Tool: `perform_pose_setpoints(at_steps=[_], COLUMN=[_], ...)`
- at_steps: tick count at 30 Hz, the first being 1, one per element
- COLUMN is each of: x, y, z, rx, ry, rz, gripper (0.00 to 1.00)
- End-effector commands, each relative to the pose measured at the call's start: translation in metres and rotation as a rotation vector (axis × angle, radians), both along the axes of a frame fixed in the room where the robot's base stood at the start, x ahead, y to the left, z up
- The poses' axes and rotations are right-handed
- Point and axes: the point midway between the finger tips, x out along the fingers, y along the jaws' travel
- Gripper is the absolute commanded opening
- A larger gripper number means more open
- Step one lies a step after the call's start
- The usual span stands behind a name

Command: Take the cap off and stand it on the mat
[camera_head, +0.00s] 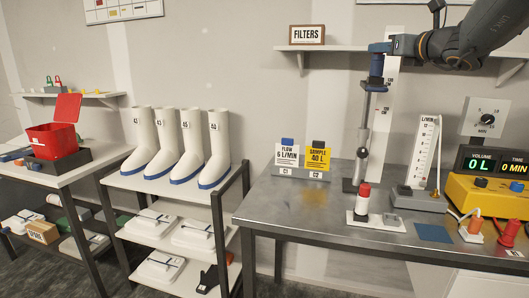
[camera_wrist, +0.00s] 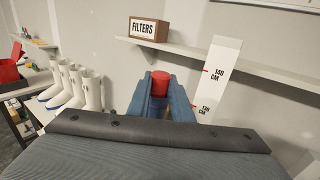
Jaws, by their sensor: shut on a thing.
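My gripper (camera_head: 378,48) is up in front of the wall, at the top of an upright metal stand (camera_head: 367,105). In the wrist view my gripper (camera_wrist: 160,84) is shut on a red cap (camera_wrist: 160,76), whose round top shows between the blue fingers. In the head view the fingers hide this cap. A blue collar (camera_head: 376,67) is just below the fingers, on the stand. Whether the cap is still seated on the stand is hard to tell. A flat blue mat (camera_head: 432,232) lies bare at the bench's front.
A flow meter (camera_head: 424,155) and yellow pump (camera_head: 487,196) are right. Two sign cards (camera_head: 317,160) stand left. A shelf (camera_head: 340,47) with a FILTERS box (camera_head: 306,34) is behind.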

Motion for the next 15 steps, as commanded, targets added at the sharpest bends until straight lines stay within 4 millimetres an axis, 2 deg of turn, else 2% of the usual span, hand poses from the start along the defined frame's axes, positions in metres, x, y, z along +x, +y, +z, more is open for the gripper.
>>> perform_pose_setpoints(at_steps=[15], x=[-0.0002], y=[0.0001], z=[0.0093], rx=[-0.001], ry=[-0.001], rz=[0.0], gripper=[0.0])
